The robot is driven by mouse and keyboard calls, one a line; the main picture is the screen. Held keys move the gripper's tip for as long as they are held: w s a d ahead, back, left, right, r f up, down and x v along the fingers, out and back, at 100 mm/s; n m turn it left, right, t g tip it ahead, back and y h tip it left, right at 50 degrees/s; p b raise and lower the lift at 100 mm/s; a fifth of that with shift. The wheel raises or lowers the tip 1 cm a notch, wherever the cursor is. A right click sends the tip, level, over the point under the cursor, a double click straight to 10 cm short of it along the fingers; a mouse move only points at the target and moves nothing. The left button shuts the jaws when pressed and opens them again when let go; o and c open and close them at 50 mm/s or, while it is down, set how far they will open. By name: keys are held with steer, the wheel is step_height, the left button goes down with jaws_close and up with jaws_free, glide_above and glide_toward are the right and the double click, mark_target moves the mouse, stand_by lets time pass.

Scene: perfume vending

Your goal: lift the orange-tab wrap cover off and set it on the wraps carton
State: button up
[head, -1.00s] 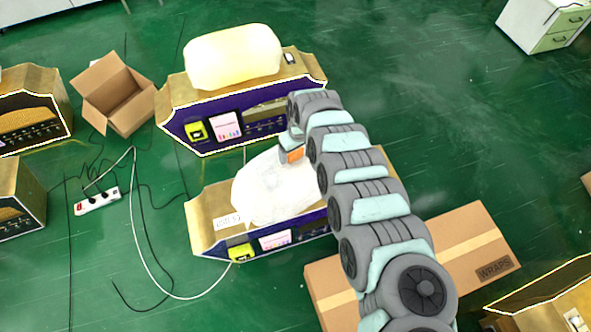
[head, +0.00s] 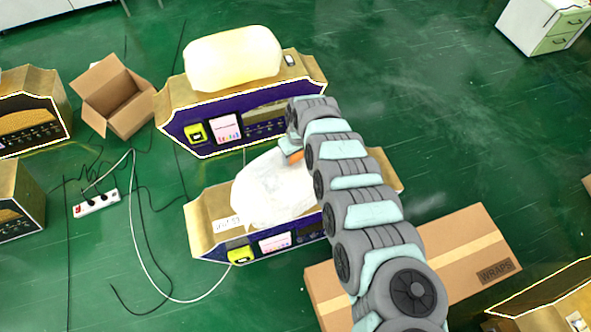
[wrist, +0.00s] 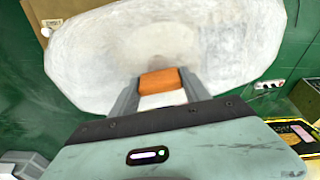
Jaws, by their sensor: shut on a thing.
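The white wrap cover (head: 268,190) lies over the top of the middle vending machine (head: 207,213), a gold and purple unit. Its orange tab (head: 297,155) shows at the cover's upper right edge. In the wrist view the orange tab (wrist: 161,81) is between the two fingers of my gripper (wrist: 160,92), which is shut on it. The pale cover (wrist: 120,45) spreads beyond the fingers. I cannot tell whether its underside touches the machine. The wraps carton (head: 455,250), a closed brown box marked WRAPS, lies at the lower right, partly hidden by my arm.
Another machine (head: 180,108) with a yellowish cover (head: 235,58) stands behind. An open empty box (head: 112,97) is at the upper left. A power strip (head: 97,203) and loose cables lie on the floor at left.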

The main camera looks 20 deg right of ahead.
jaws_close()
stand_by(0.4)
step_height(320, 180, up, 20)
steer(key=p, duration=0.4)
steer(key=shift+r+p, duration=0.1)
steer(key=shift+p, duration=0.25)
steer(key=shift+r+p, duration=0.65)
steer(key=shift+p, duration=0.05)
